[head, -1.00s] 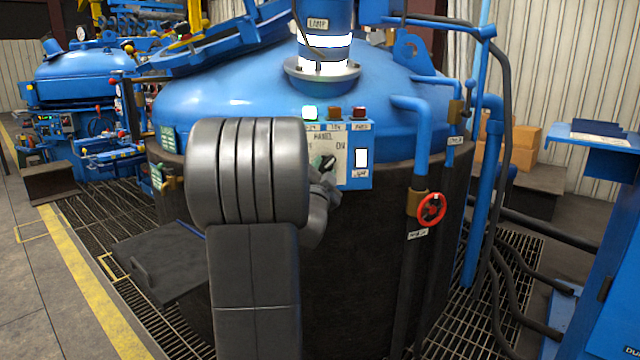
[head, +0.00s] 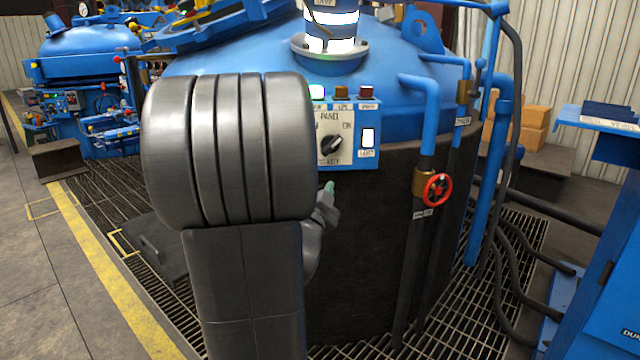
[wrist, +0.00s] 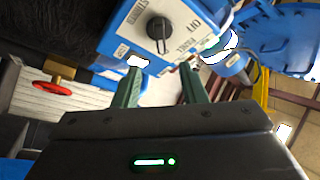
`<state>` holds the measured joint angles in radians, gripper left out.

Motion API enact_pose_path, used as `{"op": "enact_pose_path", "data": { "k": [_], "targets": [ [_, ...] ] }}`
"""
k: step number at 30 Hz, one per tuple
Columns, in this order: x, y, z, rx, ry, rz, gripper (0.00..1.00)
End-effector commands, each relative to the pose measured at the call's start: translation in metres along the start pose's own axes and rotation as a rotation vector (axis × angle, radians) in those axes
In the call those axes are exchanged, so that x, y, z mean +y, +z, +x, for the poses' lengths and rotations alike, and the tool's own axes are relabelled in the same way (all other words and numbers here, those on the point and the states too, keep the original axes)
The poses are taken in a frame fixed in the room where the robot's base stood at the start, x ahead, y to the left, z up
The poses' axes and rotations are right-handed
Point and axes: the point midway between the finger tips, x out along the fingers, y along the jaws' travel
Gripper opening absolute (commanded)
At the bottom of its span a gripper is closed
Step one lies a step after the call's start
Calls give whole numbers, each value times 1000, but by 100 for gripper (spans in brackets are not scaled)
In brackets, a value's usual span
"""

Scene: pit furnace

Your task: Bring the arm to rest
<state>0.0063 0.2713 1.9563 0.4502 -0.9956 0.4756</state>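My arm rises in front of the furnace in the head view and hides part of it. My gripper (head: 329,195) shows just right of my arm, below the control panel (head: 343,135), and looks apart from it. In the wrist view my gripper (wrist: 161,76) has its two green fingers spread, with nothing between them. The panel's black rotary knob (head: 332,144) lies beyond the fingertips; it also shows in the wrist view (wrist: 160,30).
The blue-topped furnace (head: 385,70) fills the middle. A red valve wheel (head: 437,190) and pipes stand to the right of the panel. A blue cabinet (head: 610,270) is at the right edge. Grating (head: 480,300) surrounds the furnace, and open floor (head: 40,300) lies at left.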

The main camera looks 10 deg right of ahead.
Motion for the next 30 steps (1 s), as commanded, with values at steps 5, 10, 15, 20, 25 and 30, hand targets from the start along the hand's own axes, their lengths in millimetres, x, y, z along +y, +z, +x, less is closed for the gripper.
{"op": "enact_pose_path", "data": {
  "k": [5,10,15,20,25,30],
  "targets": [
    [0,0,0,0,0,0,38],
    [0,1,9,1,0,-1,38],
    [1,0,34,2,0,0,38],
    [1,0,65,3,0,-1,38],
    [1,1,96,2,-1,-2,38],
    [1,1,123,1,-1,-2,38]
  ]
}}
